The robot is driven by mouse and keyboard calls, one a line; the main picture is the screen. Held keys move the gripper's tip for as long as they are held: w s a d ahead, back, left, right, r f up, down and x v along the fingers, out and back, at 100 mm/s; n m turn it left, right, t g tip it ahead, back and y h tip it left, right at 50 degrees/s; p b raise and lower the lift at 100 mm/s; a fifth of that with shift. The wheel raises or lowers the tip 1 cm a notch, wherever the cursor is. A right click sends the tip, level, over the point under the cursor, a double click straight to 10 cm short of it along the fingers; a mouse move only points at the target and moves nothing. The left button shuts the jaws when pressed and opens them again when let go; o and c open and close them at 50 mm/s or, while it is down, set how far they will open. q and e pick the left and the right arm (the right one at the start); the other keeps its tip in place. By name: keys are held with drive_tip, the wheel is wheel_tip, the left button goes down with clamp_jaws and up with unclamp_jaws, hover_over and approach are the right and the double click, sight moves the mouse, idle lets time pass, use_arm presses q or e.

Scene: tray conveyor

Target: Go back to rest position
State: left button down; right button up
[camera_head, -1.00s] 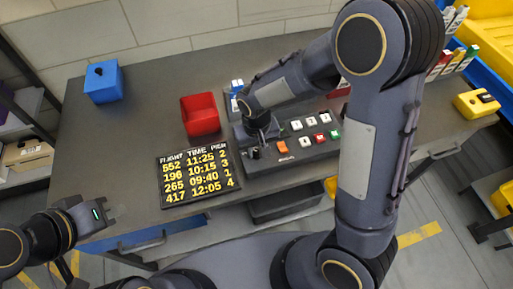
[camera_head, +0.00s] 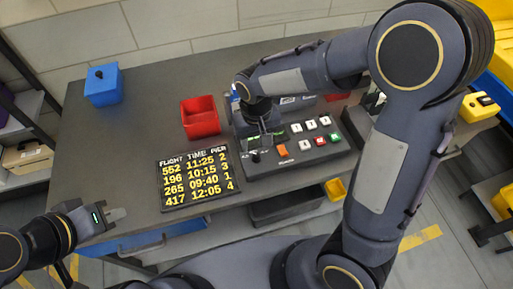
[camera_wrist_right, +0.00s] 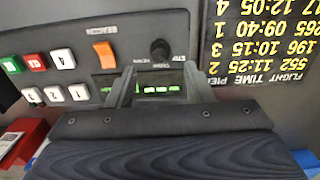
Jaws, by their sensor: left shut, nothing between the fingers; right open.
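My left gripper (camera_head: 112,215) is shut and empty. It is at the lower left, beside the table's front edge. My right gripper (camera_head: 262,146) is open, its fingers pointing down over the left end of the control panel (camera_head: 322,151). The panel carries white, red, green and orange buttons and a black knob (camera_wrist_right: 160,49). Whether the fingertips touch the panel cannot be told.
A flight board (camera_head: 198,180) with yellow text lies left of the panel. A red bin (camera_head: 200,118) stands behind the board, and a blue box (camera_head: 103,84) at the back left. A yellow box (camera_head: 479,106) is at the right. The table's left part (camera_head: 110,150) is clear.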

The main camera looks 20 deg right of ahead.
wheel_tip(320, 180, up, 2)
drive_tip(key=shift+r, duration=0.1)
idle(0.5)
drive_tip(key=shift+s+d+r, duration=0.1)
drive_tip(key=shift+d+r, duration=0.05)
drive_tip(key=shift+d, duration=0.05)
drive_tip(key=s+d+r+m+t+y, duration=0.1)
drive_tip(key=s+d+r, duration=0.3)
drive_tip(key=s, duration=0.4)
drive_tip(key=s+d+r+m+t+y, duration=0.1)
drive_tip(key=s+d+r+t, duration=0.3)
drive_tip(key=s, duration=0.4)
drive_tip(key=shift+d+t+y, duration=0.3)
drive_tip(key=shift+d+y, duration=0.15)
drive_tip(key=shift+y, duration=0.45)
